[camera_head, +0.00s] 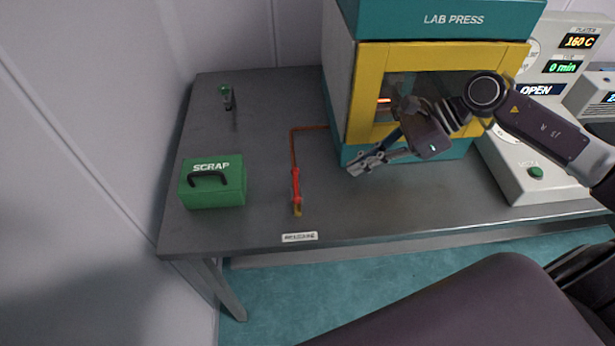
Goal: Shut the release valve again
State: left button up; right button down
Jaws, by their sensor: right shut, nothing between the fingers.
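A red lever-like fitting (296,184) with a yellow end lies on the grey bench top, left of the lab press, and a thin orange line runs from it to the press. I cannot tell for sure that it is the release valve, nor its valve position. A small white label (300,237) is on the bench's front edge below it; its print is too small to read. My right gripper (356,170) is shut and empty, in front of the press's lower left corner, to the right of the red fitting and apart from it. My left gripper is out of view.
The lab press (357,92) has a yellow front frame. A green scrap box (228,190) with a black handle stands at the bench's left. A small green-topped item (227,98) is behind it. A white instrument (522,178) reading OPEN stands at right. The bench's front middle is clear.

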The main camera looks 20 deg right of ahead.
aim_at(296, 188)
jog(key=shift+s+d+n, duration=0.3)
jog(key=shift+s+d, duration=0.05)
jog(key=shift+d, duration=0.3)
jog(key=shift+f, duration=0.1)
jog(key=shift+g, duration=0.3)
jog(key=p+x, duration=0.4)
jog(key=x, duration=0.6)
jog(key=shift+w+a, duration=0.1)
jog(key=shift+w, duration=0.05)
jog(key=shift+w+a+p, duration=0.2)
jog(key=shift+a+p, duration=0.2)
jog(key=shift+a, duration=0.1)
jog(key=shift+w+a+p, duration=0.2)
jog(key=shift+a+p, duration=0.2)
jog(key=shift+a, duration=0.15)
jog(key=shift+w+a+f+p, duration=0.15)
jog(key=shift+a+p, duration=0.15)
jog(key=shift+a, duration=0.35)
jog(key=shift+a, duration=0.15)
